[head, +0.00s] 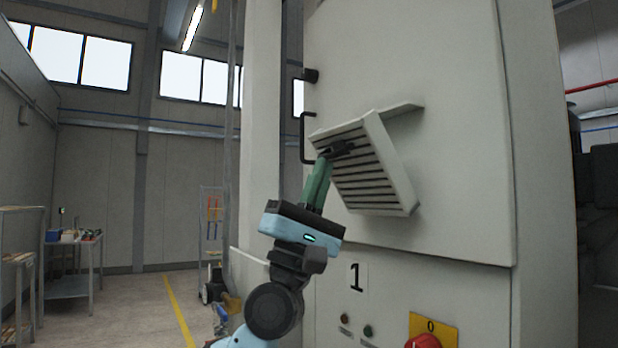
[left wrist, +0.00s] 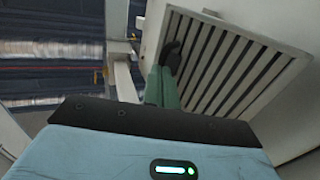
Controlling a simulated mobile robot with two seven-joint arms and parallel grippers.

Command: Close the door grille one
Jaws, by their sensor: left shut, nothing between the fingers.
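The door grille (head: 371,178) is a light grey slatted panel on the big cabinet door marked 1. It stands tilted out from the door, open, with a gap behind it at its upper right. My left gripper (head: 338,150) is shut and empty, with its dark fingertips at the upper left part of the grille's slats. In the left wrist view the grille (left wrist: 232,70) fills the upper right, and my left gripper (left wrist: 172,52) lies over its left edge. I cannot tell whether the fingertips touch it. My right gripper is not in view.
A black door handle (head: 303,138) sits just left of the grille. Below are small buttons, a red emergency knob (head: 423,341) on a yellow plate, and the number 1 label (head: 356,278).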

